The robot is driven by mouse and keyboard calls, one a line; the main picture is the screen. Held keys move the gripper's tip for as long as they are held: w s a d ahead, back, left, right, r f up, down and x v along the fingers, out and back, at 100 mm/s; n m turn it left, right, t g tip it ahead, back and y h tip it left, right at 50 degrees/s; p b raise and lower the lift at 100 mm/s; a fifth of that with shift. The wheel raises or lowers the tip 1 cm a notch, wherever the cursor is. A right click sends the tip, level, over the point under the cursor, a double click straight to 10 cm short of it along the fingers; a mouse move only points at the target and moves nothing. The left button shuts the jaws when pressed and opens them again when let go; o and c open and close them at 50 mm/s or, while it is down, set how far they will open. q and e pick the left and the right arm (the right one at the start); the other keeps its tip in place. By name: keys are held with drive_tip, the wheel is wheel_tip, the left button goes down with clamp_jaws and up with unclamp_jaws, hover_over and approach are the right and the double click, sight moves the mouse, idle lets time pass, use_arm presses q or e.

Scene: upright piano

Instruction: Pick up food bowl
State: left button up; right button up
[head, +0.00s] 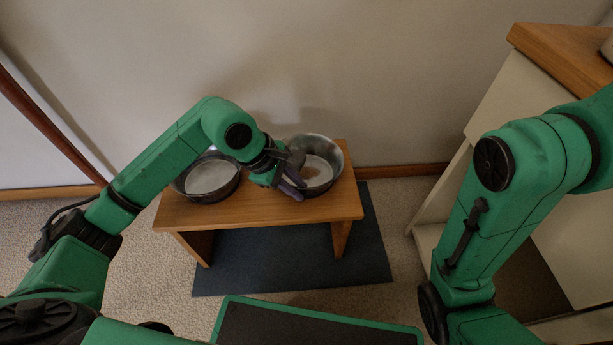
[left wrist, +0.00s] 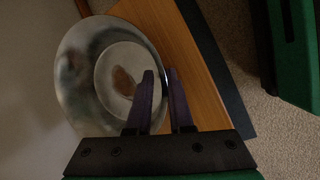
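A steel food bowl (head: 326,151) with brown food in it sits at the right end of a small wooden stand. In the left wrist view, the bowl (left wrist: 84,80) fills the left, with a brown patch on its pale bottom. My left gripper (head: 292,187) is at the near left side of this bowl. Its two purple fingers (left wrist: 161,76) are a little apart, one over the bowl's inside and one past its rim, above the wood. I cannot tell if either touches the rim. A second metal bowl (head: 211,179), pale inside, sits on the stand's left. My right gripper is out of view.
The wooden stand (head: 262,212) stands on a dark mat (head: 270,268) on carpet, close to the wall. A pale cabinet with a wooden top (head: 560,52) is at the right, beside my right arm. A wooden bar slants at the far left.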

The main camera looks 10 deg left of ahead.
use_arm(q)
drive_tip(key=shift+w+d+f, duration=0.1)
drive_tip(key=shift+d+f, duration=0.1)
drive_tip(key=shift+f, duration=0.35)
drive_tip(key=shift+r, duration=0.15)
clamp_jaws()
idle(0.8)
